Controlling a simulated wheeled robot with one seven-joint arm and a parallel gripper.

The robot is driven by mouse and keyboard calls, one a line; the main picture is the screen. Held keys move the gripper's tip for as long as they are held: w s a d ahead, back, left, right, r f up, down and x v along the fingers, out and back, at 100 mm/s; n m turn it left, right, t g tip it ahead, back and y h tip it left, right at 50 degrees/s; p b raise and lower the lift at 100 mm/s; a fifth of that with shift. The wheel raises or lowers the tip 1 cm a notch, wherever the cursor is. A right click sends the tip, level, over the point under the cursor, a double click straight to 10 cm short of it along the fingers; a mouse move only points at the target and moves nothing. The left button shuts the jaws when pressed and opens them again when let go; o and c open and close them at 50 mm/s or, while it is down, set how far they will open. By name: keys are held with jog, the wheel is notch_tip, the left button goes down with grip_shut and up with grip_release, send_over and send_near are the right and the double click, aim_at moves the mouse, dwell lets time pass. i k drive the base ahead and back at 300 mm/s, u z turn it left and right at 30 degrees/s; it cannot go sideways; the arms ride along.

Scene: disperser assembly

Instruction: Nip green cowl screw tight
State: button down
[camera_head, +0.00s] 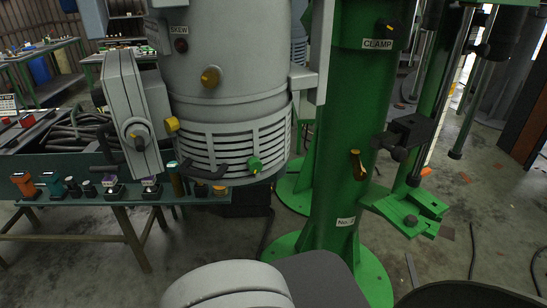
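The green cowl screw (254,164) sticks out from the lower right front of the pale slotted cowl (232,145), below the grey motor housing (225,50). It sits at the slotted band, to the right of a black curved handle (203,172). Whether the screw is loose or tight cannot be told. Nothing touches it in this view. My gripper is not in view; only a pale rounded part at the bottom edge, which looks like part of my arm, shows.
A grey box with a knob (134,115) hangs at the left of the housing. A bench (60,210) with small tools stands behind.

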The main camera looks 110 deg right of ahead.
aim_at(254, 165)
jog(key=z, duration=3.35)
